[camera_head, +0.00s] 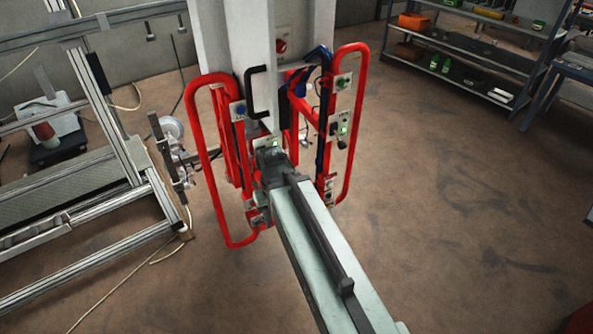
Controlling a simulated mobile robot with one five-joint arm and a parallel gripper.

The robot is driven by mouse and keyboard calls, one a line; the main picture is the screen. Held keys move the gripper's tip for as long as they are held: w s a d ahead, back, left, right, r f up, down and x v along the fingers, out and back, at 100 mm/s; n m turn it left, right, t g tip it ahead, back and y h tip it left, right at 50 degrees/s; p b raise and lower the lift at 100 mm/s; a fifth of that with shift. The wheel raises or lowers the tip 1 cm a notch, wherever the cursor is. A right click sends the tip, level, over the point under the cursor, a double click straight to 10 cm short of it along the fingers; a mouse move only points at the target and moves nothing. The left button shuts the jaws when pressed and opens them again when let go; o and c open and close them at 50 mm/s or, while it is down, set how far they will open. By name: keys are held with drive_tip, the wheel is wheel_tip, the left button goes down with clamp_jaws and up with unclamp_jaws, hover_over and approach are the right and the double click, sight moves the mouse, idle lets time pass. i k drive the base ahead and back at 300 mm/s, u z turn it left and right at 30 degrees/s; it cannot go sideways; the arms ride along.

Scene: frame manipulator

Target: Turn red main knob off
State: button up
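A round red knob (281,46) sits on a pale plate on the grey column, above and between two red tubular handle frames. It is small in view, and I cannot tell which way it is turned. The left handle frame (193,130) and the right handle frame (359,110) carry small plates with buttons. A green light shows on a right plate (343,128). I cannot make out any gripper fingers in this view, and nothing is seen touching the red knob.
A long pale beam with a dark strip (310,240) runs from the bottom up to the handles. An aluminium frame (110,120) stands at left, with cables on the floor. Shelves (470,60) stand at back right. The brown floor (450,230) at right is clear.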

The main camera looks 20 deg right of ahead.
sight(280, 46)
drive_tip(key=u, duration=3.1)
drive_tip(key=k, duration=0.4)
drive_tip(key=z, duration=1.85)
